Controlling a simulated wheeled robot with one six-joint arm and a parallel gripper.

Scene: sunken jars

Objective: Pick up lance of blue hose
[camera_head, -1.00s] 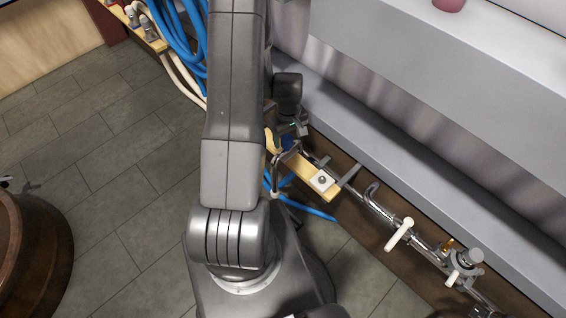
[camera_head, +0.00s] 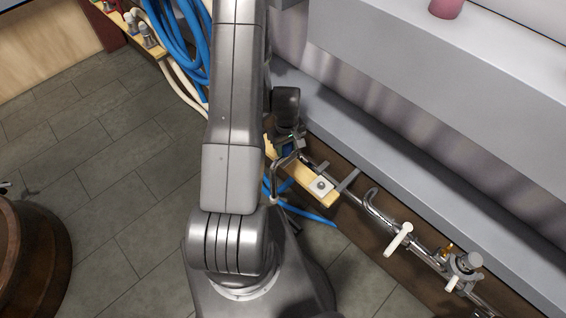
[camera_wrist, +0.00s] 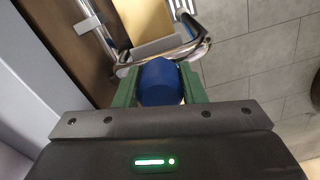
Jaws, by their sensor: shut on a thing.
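My gripper (camera_wrist: 160,78) shows in the wrist view with its green fingers closed on the two sides of a blue grip, the lance of the blue hose (camera_wrist: 160,84). The rest of the lance is hidden below the grip. In the head view my gripper (camera_head: 289,137) is small and partly hidden behind my arm, beside a wooden board with a bent metal bar. Blue hose (camera_head: 306,214) shows under that board, beside a thin dark length.
The wooden board (camera_head: 328,198) and bent metal bar (camera_head: 283,160) are close to my gripper. A metal pipe (camera_head: 378,212) with white handles runs along the wall. Coiled blue hose (camera_head: 172,45) hangs upper left. A brown barrel (camera_head: 40,250) stands left; the tiled floor between is clear.

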